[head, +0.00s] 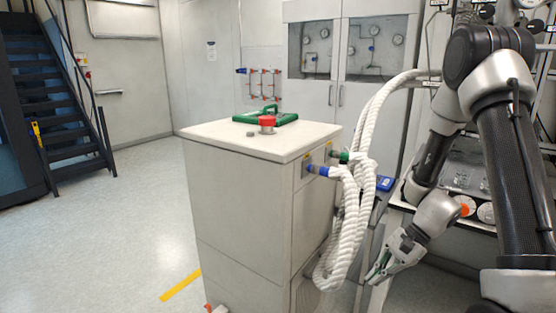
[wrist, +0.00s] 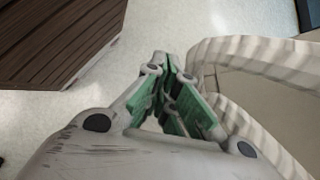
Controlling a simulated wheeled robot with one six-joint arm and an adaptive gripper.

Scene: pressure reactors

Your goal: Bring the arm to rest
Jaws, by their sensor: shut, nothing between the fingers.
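My arm (head: 500,110) comes down from the top right of the head view, bent at its joints, with its end pointing down and left. My gripper (head: 378,275) hangs in front of the right bench, just right of the white hoses. In the wrist view my gripper (wrist: 165,65) has its green-padded fingers brought together at the tips, with nothing between them. The white ribbed hoses (wrist: 245,55) pass close on the right there. I cannot tell whether the gripper touches them.
A white cabinet (head: 245,190) with a red cap (head: 267,122) and green handle on top stands in the middle. White hoses (head: 350,215) loop from its right side. A bench with glassware (head: 470,178) is at right. Stairs (head: 55,90) are at far left. Floor at left is clear.

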